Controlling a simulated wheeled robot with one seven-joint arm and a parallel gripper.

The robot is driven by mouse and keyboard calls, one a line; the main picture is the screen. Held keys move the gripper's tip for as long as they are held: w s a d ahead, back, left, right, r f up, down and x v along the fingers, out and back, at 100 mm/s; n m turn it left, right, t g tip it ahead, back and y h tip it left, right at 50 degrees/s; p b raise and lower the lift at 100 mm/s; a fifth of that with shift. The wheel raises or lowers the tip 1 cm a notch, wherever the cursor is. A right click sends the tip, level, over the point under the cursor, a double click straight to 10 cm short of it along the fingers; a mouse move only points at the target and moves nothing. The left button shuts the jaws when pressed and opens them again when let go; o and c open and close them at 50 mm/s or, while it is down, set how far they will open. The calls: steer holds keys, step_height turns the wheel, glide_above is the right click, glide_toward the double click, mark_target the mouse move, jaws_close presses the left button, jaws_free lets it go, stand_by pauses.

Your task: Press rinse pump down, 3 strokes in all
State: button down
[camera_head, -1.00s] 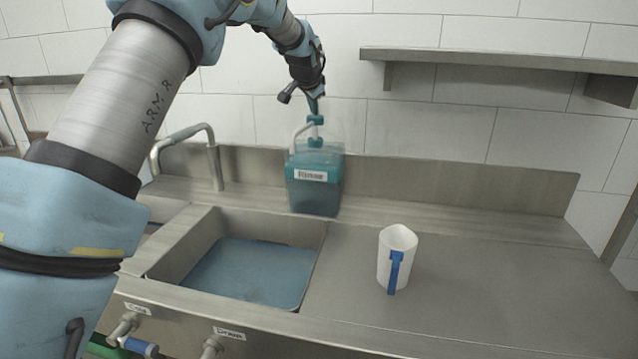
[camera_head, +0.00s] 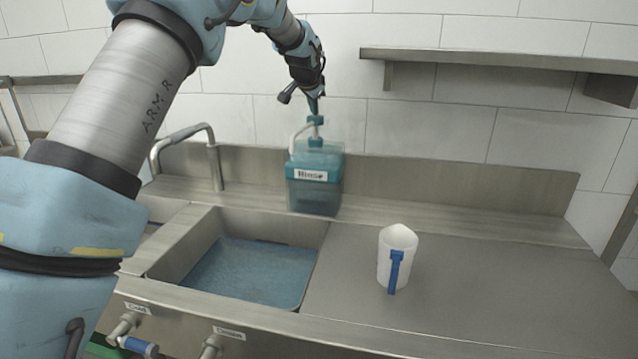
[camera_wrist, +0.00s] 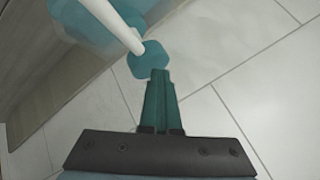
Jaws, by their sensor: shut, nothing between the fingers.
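The rinse bottle (camera_head: 314,190) is a teal, partly see-through container with a "Rinse" label, standing on the ledge behind the sink. Its pump head (camera_head: 315,120) is teal with a white spout tube; in the wrist view the pump head (camera_wrist: 149,59) and white tube lie just beyond the fingertips. My gripper (camera_head: 313,104) is shut and empty, pointing down directly above the pump head. The green fingertips (camera_wrist: 160,74) are together and look at or very near the pump top; I cannot tell whether they touch.
A white jug (camera_head: 385,265) with a blue handle stands on the counter right of the sink (camera_head: 325,235). A curved faucet (camera_head: 213,160) stands left of the bottle. A metal shelf (camera_head: 480,60) is on the wall at the right. The right counter is mostly clear.

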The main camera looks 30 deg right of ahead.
steer(key=shift+f, duration=0.5)
steer(key=shift+f+b, duration=0.35)
steer(key=shift+b, duration=0.05)
steer(key=shift+r, duration=0.1)
steer(key=shift+r+p, duration=0.55)
steer(key=shift+r, duration=0.25)
steer(key=shift+r+p, duration=1.9)
steer(key=shift+r, duration=1.15)
